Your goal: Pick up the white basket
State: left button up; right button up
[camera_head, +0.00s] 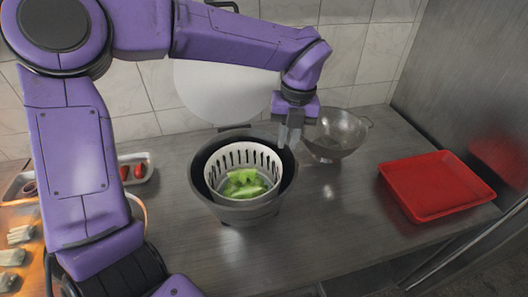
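The white basket (236,158) is slotted and round, and it sits inside a dark grey bowl (237,212) on the counter. Green leafy pieces (245,184) lie in the basket. My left gripper (289,139) points down at the back right rim of the dark bowl, to the right of the basket. I cannot tell whether its fingers touch the rim or are apart from it. Nothing shows clearly between the fingers, and their gap is too small to judge. My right gripper is not in view.
A metal colander (336,139) stands right behind the gripper. A red tray (435,186) lies at the right. A metal tray with red pieces (137,170) is at the left, partly behind my arm. The counter in front of the bowl is clear.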

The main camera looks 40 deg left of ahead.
pick_arm(q)
jog(key=p, duration=0.1)
send_over(280, 169)
notch_tip(280, 169, down, 4)
jog(key=shift+d+f, duration=0.1)
jog(key=shift+f, duration=0.05)
jog(key=f+p, duration=0.2)
jog(key=f, duration=0.3)
jog(key=shift+w+f, duration=0.2)
jog(key=shift+f, duration=0.25)
jog(key=shift+s, duration=0.2)
jog(key=shift+w, duration=0.1)
grip_shut()
jog(key=shift+r, duration=0.1)
